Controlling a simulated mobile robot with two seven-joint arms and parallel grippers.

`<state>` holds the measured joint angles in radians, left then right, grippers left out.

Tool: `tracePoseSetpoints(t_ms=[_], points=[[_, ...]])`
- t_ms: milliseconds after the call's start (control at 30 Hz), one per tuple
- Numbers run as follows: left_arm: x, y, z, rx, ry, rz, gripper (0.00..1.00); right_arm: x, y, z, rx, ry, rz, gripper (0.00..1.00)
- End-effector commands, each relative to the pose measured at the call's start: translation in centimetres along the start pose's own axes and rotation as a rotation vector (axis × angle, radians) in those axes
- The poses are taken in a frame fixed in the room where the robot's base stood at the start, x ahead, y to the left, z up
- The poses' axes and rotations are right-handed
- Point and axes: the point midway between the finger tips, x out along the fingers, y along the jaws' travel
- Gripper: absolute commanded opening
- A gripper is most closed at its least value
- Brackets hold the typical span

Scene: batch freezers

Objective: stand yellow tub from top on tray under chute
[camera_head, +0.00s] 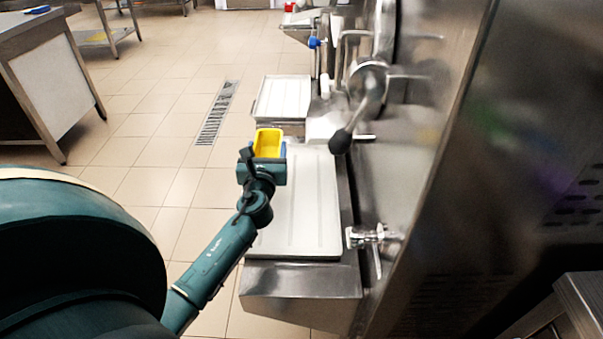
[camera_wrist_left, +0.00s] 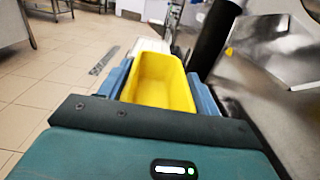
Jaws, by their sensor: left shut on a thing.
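The yellow tub (camera_head: 268,143) is an open-topped, empty rectangular container. It is upright between the fingers of my left gripper (camera_head: 267,150), which is shut on it. In the left wrist view the yellow tub (camera_wrist_left: 160,82) sits between the two blue fingers of the left gripper (camera_wrist_left: 160,90). In the head view it appears over the far left part of the white tray (camera_head: 300,215), and I cannot tell its height above it. The chute (camera_head: 325,125) appears to be the pale spout on the machine front, just right of the tub. My right gripper is not in view.
A lever with a black knob (camera_head: 341,141) juts out right of the tub. A second white tray (camera_head: 284,97) lies farther back. The tiled floor (camera_head: 165,150) at left is clear up to a steel table (camera_head: 45,75).

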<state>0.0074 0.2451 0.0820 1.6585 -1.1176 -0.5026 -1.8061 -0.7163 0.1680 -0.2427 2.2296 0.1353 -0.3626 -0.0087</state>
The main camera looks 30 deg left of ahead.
Motion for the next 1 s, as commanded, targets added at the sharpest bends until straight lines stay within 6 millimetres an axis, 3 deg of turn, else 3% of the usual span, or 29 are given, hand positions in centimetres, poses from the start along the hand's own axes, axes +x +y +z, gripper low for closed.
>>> tracePoseSetpoints(t_ms=[100, 333, 400, 567, 800, 1000], points=[[0.0, -3.4, -0.1, -0.005, -0.001, -0.002, 0.37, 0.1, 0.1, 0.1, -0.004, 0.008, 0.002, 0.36], [0.0, -8.3, -0.1, -0.002, 0.0, 0.0, 0.37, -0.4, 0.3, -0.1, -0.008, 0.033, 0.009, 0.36], [0.0, -8.2, -1.5, 0.003, 0.002, 0.002, 0.37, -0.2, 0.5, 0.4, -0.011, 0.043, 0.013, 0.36], [0.0, -8.2, -2.4, 0.002, 0.0, 0.0, 0.37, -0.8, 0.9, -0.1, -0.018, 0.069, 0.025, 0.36], [0.0, -8.1, -6.4, 0.002, 0.001, 0.001, 0.37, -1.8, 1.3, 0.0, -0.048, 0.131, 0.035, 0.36], [0.0, -8.6, -7.1, 0.0, -0.001, 0.0, 0.37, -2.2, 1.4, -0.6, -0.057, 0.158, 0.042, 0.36]])
